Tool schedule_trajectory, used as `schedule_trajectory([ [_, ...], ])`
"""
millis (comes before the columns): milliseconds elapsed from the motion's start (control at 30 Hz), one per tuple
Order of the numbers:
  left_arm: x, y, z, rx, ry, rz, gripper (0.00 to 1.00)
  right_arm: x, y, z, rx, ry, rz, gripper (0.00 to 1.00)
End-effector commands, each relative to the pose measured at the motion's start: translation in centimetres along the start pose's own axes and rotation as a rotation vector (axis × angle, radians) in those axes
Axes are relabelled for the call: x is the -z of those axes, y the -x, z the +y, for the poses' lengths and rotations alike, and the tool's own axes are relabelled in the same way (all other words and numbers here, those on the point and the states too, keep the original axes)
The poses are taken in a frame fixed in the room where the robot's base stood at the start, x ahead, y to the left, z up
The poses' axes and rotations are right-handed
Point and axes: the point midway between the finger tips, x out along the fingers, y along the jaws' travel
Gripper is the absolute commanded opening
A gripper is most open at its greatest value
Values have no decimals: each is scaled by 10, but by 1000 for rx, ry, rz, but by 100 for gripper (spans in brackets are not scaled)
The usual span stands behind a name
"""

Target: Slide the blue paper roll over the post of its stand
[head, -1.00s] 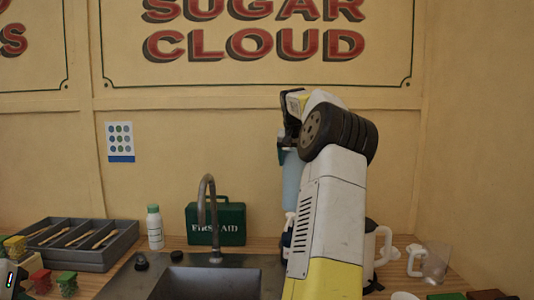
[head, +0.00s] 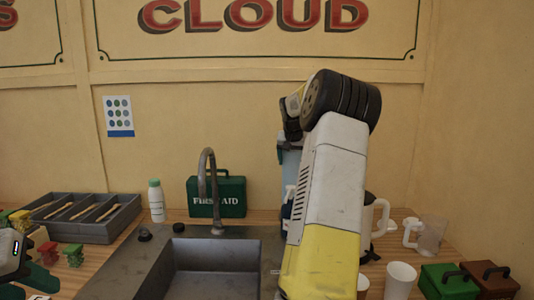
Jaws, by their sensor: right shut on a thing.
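The blue paper roll (head: 290,166) hangs upright in the head view, just right of the first aid box. My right gripper (head: 288,143) is shut on its upper end. My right arm covers its right side, and a blue and white object hides its lower end. I cannot make out the stand or its post, so I cannot tell whether the roll is around it. My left gripper (head: 32,272) shows in part at the lower left edge, away from the roll; its jaw opening is unclear.
A sink with a tall tap (head: 208,190) lies left of my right arm. A green first aid box (head: 230,196), white bottle (head: 156,201) and grey cutlery tray (head: 122,222) stand behind and left. A jug (head: 379,222), cups (head: 399,281) and lidded boxes (head: 450,281) crowd the right.

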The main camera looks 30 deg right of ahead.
Motion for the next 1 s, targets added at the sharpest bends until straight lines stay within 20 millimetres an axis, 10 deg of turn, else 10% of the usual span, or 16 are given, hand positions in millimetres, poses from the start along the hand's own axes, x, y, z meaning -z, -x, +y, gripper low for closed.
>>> schedule_trajectory([
  [933, 0, 0, 0, 0, 0, 0, 36, -26, -41, 0, 0, 0, 1, 6],
  [967, 0, 0, 0, 0, 0, 0, 36, -26, -41, 0, 0, 0, 1, 81],
  [1000, 0, 0, 0, 0, 0, 0, 36, -26, -41, 0, 0, 0, 1, 89],
])
